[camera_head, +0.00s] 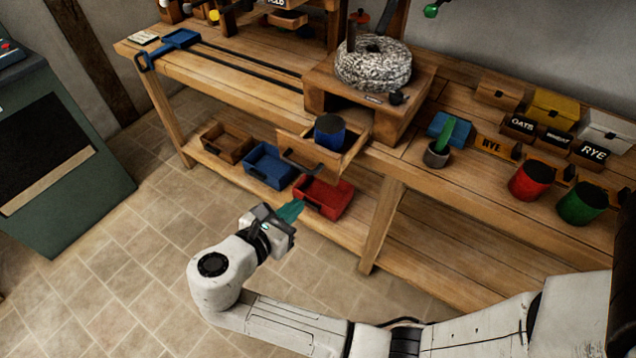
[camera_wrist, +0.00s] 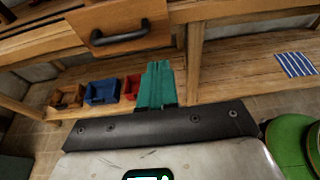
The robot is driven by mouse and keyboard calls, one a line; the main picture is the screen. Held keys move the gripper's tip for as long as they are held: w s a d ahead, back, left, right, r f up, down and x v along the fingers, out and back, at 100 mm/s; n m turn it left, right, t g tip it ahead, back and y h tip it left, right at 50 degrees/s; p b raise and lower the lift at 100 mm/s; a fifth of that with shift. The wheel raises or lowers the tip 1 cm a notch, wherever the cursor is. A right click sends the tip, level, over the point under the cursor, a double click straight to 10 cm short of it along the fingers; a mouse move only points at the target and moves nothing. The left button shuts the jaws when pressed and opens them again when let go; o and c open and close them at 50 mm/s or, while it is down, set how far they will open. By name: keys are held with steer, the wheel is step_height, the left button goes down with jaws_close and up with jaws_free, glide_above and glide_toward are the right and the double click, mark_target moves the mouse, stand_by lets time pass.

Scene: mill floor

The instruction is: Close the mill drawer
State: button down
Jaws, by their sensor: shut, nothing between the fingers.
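The mill drawer (camera_head: 345,157) is pulled out from under the wooden stand that carries the millstone (camera_head: 373,66). A dark blue cup (camera_head: 329,132) stands in it. Its dark handle (camera_head: 301,163) is on the front; the drawer front (camera_wrist: 115,22) and handle also show at the top of the wrist view. My gripper (camera_head: 291,211), with teal fingers, is shut and empty. In the head view it appears below and in front of the drawer, apart from it. In the wrist view the fingers (camera_wrist: 155,84) point toward the bench, below and right of the handle.
Brown (camera_head: 228,142), blue (camera_head: 268,165) and red (camera_head: 324,197) bins sit on the lower shelf under the drawer. The bench top holds red (camera_head: 529,181) and green (camera_head: 582,203) canisters at right. A green machine (camera_head: 55,150) stands at left. The tiled floor between is clear.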

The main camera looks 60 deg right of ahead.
mark_target(360, 137)
steer(key=x, duration=0.7)
steer(key=r+p+x, duration=0.1)
steer(key=x, duration=0.3)
steer(key=shift+d, duration=0.25)
steer(key=shift+d+r+p, duration=0.1)
steer(key=shift+d+p, duration=0.25)
steer(key=shift+d, duration=0.3)
steer(key=d, duration=0.8)
steer(key=d+p, duration=0.1)
steer(key=d, duration=0.8)
steer(key=shift+w+d, duration=0.1)
steer(key=shift+w, duration=0.15)
steer(key=shift+d, duration=0.25)
steer(key=shift+d+r, duration=0.1)
steer(key=shift+p, duration=0.3)
